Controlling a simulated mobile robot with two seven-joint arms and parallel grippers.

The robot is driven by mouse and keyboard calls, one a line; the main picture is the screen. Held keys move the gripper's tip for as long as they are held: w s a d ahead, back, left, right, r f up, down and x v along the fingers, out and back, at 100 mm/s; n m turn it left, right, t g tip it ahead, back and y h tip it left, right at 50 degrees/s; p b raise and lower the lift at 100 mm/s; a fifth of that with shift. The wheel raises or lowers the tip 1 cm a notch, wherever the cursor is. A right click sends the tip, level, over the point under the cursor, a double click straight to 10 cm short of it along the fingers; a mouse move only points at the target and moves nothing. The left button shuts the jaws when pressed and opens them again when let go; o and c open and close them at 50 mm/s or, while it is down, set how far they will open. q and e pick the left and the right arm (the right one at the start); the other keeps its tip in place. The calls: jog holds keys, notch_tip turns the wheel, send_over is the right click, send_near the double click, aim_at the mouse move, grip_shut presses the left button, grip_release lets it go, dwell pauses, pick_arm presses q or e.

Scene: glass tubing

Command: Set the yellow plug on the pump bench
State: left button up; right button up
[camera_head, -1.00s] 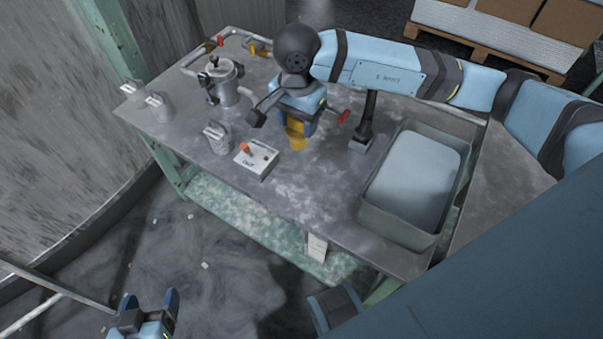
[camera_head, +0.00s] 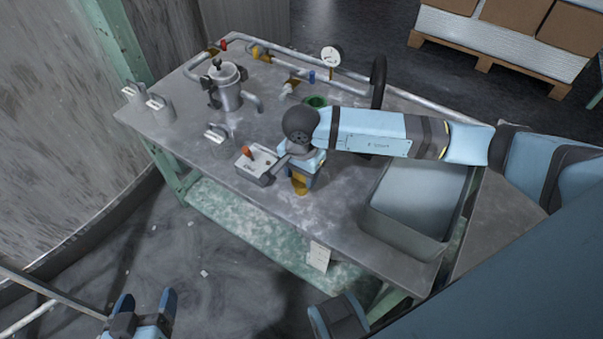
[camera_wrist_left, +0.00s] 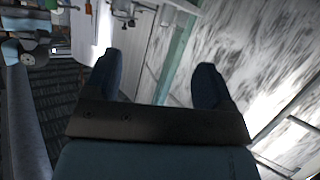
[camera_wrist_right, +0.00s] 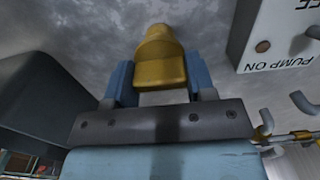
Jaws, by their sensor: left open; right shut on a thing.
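The yellow plug (camera_head: 299,184) is between the fingers of my right gripper (camera_head: 302,176), which is shut on it. In the right wrist view the plug (camera_wrist_right: 160,58) sticks out past the fingertips toward the grey bench top. The plug is low over the front part of the pump bench (camera_head: 335,205), just right of the switch box; I cannot tell whether it touches the surface. My left gripper (camera_head: 143,306) is open and empty, away from the bench at the lower left; its spread fingers also show in the left wrist view (camera_wrist_left: 155,85).
The switch box (camera_head: 256,163) with an orange lever stands close left of my right gripper. A grey tub (camera_head: 405,230) is to the right. A metal pot (camera_head: 226,90), pipes with valves, a gauge (camera_head: 331,59) and a green ring (camera_head: 316,101) are further back. Bare bench lies in front.

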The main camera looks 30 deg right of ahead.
jog(key=o, duration=1.1)
pick_arm(q)
jog(key=shift+w+r, duration=0.15)
jog(key=shift+r, duration=0.15)
pick_arm(e)
jog(key=shift+r, duration=0.15)
notch_tip(320, 180, up, 10)
jog(key=shift+r+p, duration=0.2)
jog(key=shift+p, duration=0.8)
pick_arm(q)
jog(key=shift+s+a+f+g, duration=0.2)
jog(key=shift+s+a+f, duration=0.1)
jog(key=shift+f, duration=0.15)
jog(key=shift+s+a+f+g, duration=0.2)
jog(key=shift+a+f, duration=0.05)
jog(key=shift+f, duration=0.2)
pick_arm(e)
jog(key=shift+r, duration=0.75)
pick_arm(q)
jog(key=shift+r, duration=0.2)
